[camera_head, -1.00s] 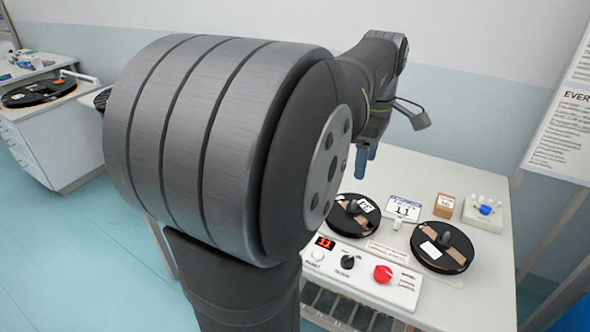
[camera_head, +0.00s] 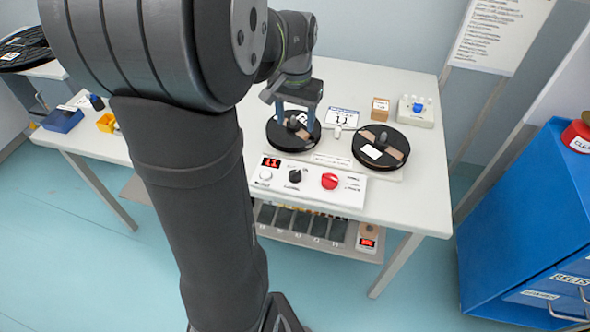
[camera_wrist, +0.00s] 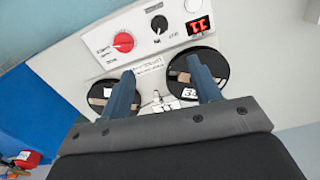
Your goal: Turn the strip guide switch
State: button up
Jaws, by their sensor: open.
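The rewind station (camera_head: 320,180) on the white table has a front panel with a red knob (camera_head: 329,181), a black knob (camera_head: 295,176) and a red "11" display (camera_head: 271,162). Behind it are two black reels, left (camera_head: 275,137) and right (camera_head: 398,146), with a small white lever-like part (camera_head: 338,131) between them. I cannot read which control is the strip guide switch. My gripper (camera_head: 298,122) is open and empty, pointing down over the left reel. In the wrist view its fingers (camera_wrist: 160,67) are spread over the station, with the red knob (camera_wrist: 123,42) and black knob (camera_wrist: 159,23) beyond them.
An "11" card (camera_head: 343,117), a small brown box (camera_head: 380,108) and a white box with a blue knob (camera_head: 419,107) stand behind the reels. A blue cabinet (camera_head: 530,235) is at right. Blue and yellow bins (camera_head: 64,118) stand on the table's left.

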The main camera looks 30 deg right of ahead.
aim_at(295, 172)
notch_tip(295, 172, down, 19)
jog(key=m, duration=0.3)
jog(key=shift+s+a+f, duration=0.1)
jog(key=shift+f, duration=0.1)
dwell(0.4)
jog(key=c, duration=1)
